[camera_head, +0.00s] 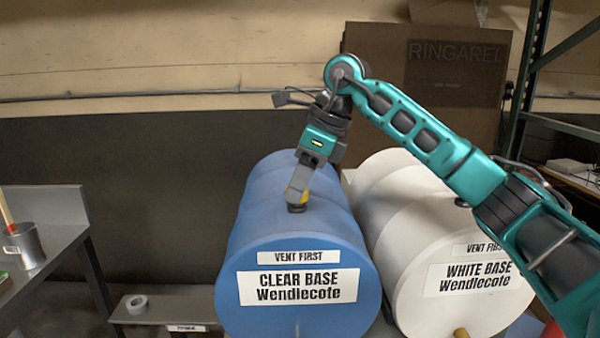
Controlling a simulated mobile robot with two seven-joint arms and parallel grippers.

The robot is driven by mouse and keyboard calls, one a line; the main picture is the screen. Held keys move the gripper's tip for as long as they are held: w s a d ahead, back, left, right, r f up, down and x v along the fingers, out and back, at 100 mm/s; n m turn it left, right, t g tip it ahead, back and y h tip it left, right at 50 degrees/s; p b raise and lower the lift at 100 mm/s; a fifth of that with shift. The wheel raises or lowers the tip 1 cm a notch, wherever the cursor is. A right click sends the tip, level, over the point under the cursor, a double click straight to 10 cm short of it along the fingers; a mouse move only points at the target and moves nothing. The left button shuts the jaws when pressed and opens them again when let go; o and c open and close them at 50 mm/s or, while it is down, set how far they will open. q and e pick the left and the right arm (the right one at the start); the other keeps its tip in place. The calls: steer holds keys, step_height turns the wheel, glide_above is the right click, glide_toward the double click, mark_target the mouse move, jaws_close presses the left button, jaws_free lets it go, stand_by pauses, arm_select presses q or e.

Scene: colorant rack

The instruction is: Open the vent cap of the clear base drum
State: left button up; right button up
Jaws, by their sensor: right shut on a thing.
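The clear base drum (262,230) is a blue barrel lying on its side, labelled "VENT FIRST" and "CLEAR BASE Wendlecote". Its vent cap (297,207) is a small dark piece on top of the drum, with a yellow part just above it between the fingers. My right gripper (297,196) reaches down from above and is shut on the vent cap, its fingers hiding much of it. I cannot tell whether the cap is turned or lifted. My left gripper is not in view.
A white drum (410,225) labelled "WHITE BASE Wendlecote" lies close on the right. A grey bench (62,212) with a metal can (24,246) stands at the left. A green rack post (524,85) rises at the right.

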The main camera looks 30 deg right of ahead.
steer(key=n+g, duration=0.1)
steer(key=n, duration=0.1)
steer(key=n+g+y, duration=0.1)
steer(key=n, duration=0.2)
steer(key=shift+w+r+n, duration=0.1)
steer(key=shift+w+n, duration=0.05)
steer(key=shift+n, duration=0.15)
steer(key=n+g, duration=0.1)
steer(key=n, duration=0.2)
steer(key=n+g, duration=0.1)
steer(key=n, duration=0.1)
steer(key=shift+w+n, duration=0.15)
steer(key=shift+n, duration=0.25)
steer(key=o, duration=1)
steer(key=shift+o, duration=0.2)
steer(key=v, duration=0.7)
steer(key=shift+r, duration=0.15)
steer(key=shift+w, duration=0.15)
